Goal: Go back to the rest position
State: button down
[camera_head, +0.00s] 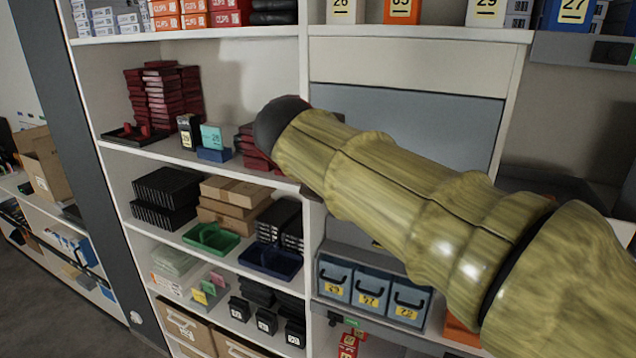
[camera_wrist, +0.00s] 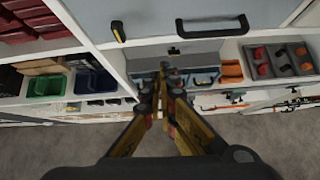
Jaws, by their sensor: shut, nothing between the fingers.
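My arm, in a yellow-green sleeve, reaches in from the lower right of the head view and ends in a dark rounded joint in front of the shelves. My gripper is hidden in that view. In the wrist view my gripper (camera_wrist: 163,92) points away from the camera, its yellow and dark fingers brought together at the tips. Nothing shows between them. Behind it are the lower shelves and a row of grey-blue bins (camera_wrist: 200,77). The fingers appear apart from these things.
A white shelf unit (camera_head: 410,32) fills the view. It holds dark red boxes (camera_head: 162,95), a green tray (camera_head: 211,238), a dark blue tray (camera_head: 271,261) and grey-blue bins (camera_head: 370,290). A grey panel (camera_head: 415,130) with a dark handle (camera_wrist: 212,26) faces me. Bare floor (camera_wrist: 255,135) shows below.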

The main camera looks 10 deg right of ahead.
jog(key=s+a+f+m+g+y+b, duration=0.1)
jog(key=s+a+f+m, duration=0.15)
jog(key=f+m, duration=0.35)
jog(key=s+a+f+m+g+y, duration=0.1)
jog(key=s+f+m+y, duration=0.15)
jog(key=f+m, duration=0.35)
jog(key=s+d+f+m+y+b, duration=0.1)
jog(key=s+d+f+m+b, duration=0.2)
jog(key=s+f+m+b, duration=0.5)
jog(key=s+d+f+m+y+b, duration=0.1)
jog(key=s+d+f+m+b, duration=0.2)
jog(key=s+f+m+b, duration=0.5)
jog(key=s+f+b, duration=0.1)
jog(key=s+f, duration=0.5)
jog(key=f, duration=0.5)
jog(key=shift+s+f, duration=0.15)
jog(key=shift+s, duration=0.1)
jog(key=c, duration=2.6)
grip_release()
